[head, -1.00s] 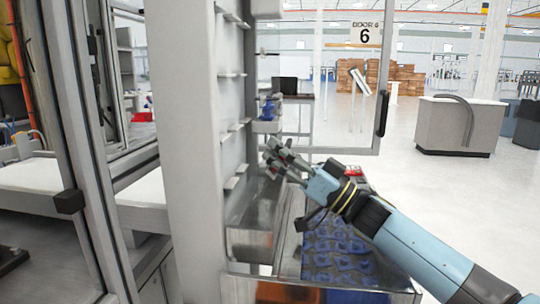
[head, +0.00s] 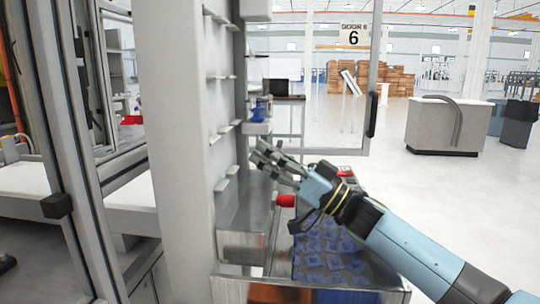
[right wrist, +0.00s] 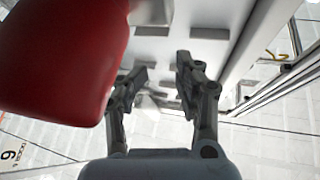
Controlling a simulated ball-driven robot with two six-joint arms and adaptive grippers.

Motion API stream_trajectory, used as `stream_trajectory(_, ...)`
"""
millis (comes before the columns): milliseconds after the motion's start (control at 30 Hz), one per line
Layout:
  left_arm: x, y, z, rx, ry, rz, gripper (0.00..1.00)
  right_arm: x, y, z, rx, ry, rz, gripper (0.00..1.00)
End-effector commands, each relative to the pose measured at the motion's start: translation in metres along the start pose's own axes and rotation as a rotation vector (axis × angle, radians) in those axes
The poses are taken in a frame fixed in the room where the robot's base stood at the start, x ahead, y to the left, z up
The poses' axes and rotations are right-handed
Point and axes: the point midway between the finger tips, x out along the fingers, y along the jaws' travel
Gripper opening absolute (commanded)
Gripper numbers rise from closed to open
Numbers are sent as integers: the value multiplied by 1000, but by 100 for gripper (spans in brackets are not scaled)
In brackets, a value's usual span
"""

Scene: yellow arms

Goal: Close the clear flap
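The clear flap (head: 371,118) is a see-through panel with a thin grey frame and a black handle on its right edge. It stands swung out behind my right gripper in the head view. My right gripper (head: 268,157) is in front of the flap's lower left part, near the white shelved column, and apart from the handle. In the right wrist view its two fingers (right wrist: 157,80) are spread with nothing between them. My left gripper is not in view.
A red object (head: 286,201) shows below my right gripper and fills the upper left of the wrist view (right wrist: 62,55). A bin of blue parts (head: 325,250) lies under my arm. The white column (head: 180,150) stands left. Open floor lies right.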

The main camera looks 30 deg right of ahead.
Motion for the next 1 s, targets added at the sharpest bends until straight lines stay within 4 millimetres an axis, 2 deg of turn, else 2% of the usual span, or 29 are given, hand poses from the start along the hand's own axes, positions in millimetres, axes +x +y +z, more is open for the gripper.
stream_trajectory(167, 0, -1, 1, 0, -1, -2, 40, 3, -1, -6, -1, 0, 0, 34)
stream_trajectory(600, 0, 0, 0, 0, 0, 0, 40, 40, -12, -76, -3, 1, -2, 34)
stream_trajectory(767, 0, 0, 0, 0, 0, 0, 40, 45, -13, -86, 0, 0, 0, 34)
stream_trajectory(1000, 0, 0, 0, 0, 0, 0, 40, 46, -13, -88, 1, 0, 1, 34)
